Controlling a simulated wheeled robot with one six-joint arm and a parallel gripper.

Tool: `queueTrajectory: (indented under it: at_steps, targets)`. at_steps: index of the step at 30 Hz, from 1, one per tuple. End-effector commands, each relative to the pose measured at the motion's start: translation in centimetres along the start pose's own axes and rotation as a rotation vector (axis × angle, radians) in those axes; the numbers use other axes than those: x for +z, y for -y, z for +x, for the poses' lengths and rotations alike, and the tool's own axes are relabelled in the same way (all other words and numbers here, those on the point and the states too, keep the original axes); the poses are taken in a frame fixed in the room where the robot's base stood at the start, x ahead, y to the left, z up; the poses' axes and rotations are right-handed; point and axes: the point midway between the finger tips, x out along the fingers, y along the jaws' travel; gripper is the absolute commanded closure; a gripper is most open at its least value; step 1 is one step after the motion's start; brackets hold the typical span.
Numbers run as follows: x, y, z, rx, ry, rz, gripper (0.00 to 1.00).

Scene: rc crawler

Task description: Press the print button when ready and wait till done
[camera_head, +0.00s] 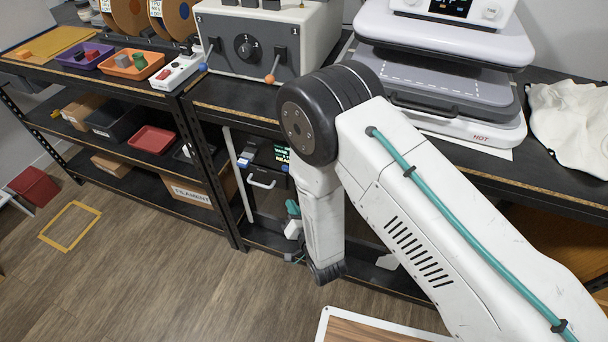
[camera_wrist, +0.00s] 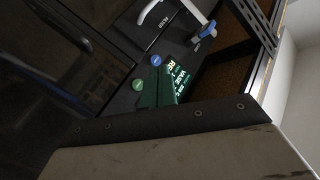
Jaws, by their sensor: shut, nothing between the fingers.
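The printer shows in the head view on the shelf below the bench, partly hidden by my arm, with a small lit screen (camera_head: 282,154). In the wrist view its dark front panel carries a round green button (camera_wrist: 138,84), a round blue button (camera_wrist: 156,60) and a screen (camera_wrist: 179,80). The screen text starts "RE" with "VASE" below; part is hidden. The button labels are too small to read. My gripper (camera_wrist: 157,76) has dark green fingers shut together, empty, in front of the panel between the buttons and the screen. It also shows small in the head view (camera_head: 292,208); contact cannot be told.
A white handle (camera_wrist: 148,12) and a blue-tipped part (camera_wrist: 207,30) are near the panel. Above, a grey control box (camera_head: 262,42) and a heat press (camera_head: 440,75) stand on the bench. Open wooden floor (camera_head: 180,285) lies at lower left.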

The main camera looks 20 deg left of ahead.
Motion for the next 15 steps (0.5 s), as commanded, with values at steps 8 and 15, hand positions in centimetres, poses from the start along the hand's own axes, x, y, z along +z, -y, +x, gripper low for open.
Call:
queueTrajectory:
  at_steps: [8, 15]
  targets:
    - [-0.7, -0.6, 0.8, 0.001, -0.002, 0.001, 1.00]
    - [-2.4, -2.3, 3.1, 0.002, -0.003, 0.000, 1.00]
